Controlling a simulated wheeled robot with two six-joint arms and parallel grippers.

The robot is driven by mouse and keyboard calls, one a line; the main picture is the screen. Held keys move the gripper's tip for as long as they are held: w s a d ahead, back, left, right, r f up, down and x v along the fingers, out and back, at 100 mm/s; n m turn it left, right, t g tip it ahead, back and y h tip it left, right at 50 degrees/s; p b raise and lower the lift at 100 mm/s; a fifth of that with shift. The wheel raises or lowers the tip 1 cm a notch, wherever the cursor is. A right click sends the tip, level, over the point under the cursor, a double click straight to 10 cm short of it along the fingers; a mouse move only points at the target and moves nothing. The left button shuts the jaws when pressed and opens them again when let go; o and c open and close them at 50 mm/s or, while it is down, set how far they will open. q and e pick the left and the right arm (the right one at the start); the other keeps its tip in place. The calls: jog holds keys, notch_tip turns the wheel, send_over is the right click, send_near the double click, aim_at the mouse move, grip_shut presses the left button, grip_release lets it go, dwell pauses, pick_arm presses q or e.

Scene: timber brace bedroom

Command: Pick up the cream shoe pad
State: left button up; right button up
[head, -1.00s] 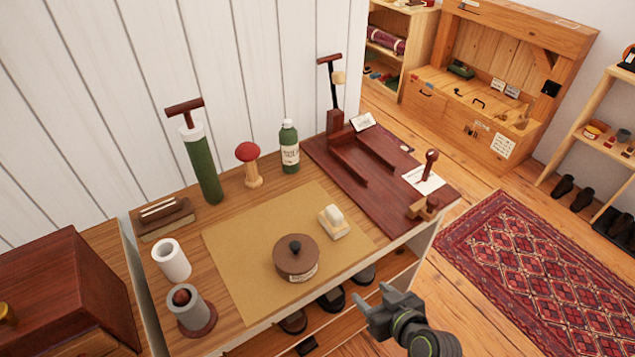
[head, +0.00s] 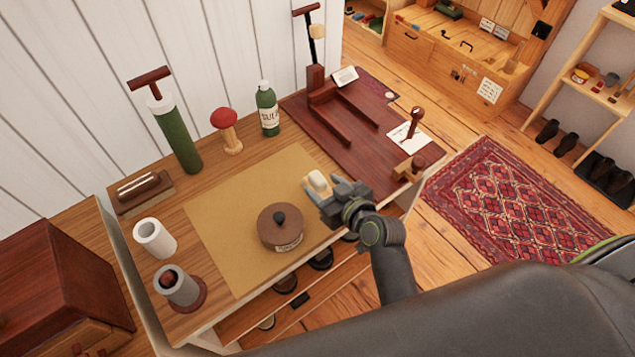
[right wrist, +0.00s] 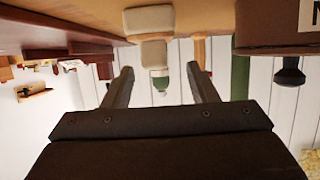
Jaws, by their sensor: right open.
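The cream shoe pad (head: 318,182) is a small block with a pale rounded top. It rests on the tan mat (head: 225,205) on the workbench, right of the round brown tin (head: 280,232). My right gripper (head: 326,200) is open, low over the bench at the pad's near right side, and partly hides it in the head view. In the right wrist view, which looks upside down, the pad (right wrist: 149,20) appears beyond the open fingertips (right wrist: 160,75), roughly centred between them. Nothing is held. My left gripper is not in view.
A green bottle (head: 268,108), a red-topped mushroom form (head: 225,128) and a green cylinder with T-handle (head: 178,138) stand along the back. A dark red board (head: 350,125) lies to the right. White (head: 155,238) and grey (head: 177,285) cylinders stand at left.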

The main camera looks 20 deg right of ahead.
aim_at(318, 177)
jog(key=shift+x, duration=1)
jog(key=shift+w+p, duration=0.45)
jog(key=shift+w, duration=0.1)
jog(key=x, duration=0.3)
jog(key=shift+w+d+r+p, duration=0.15)
jog(key=shift+w+p, duration=0.05)
jog(key=shift+p, duration=0.2)
jog(key=shift+w+f, duration=0.25)
jog(key=shift+w, duration=0.2)
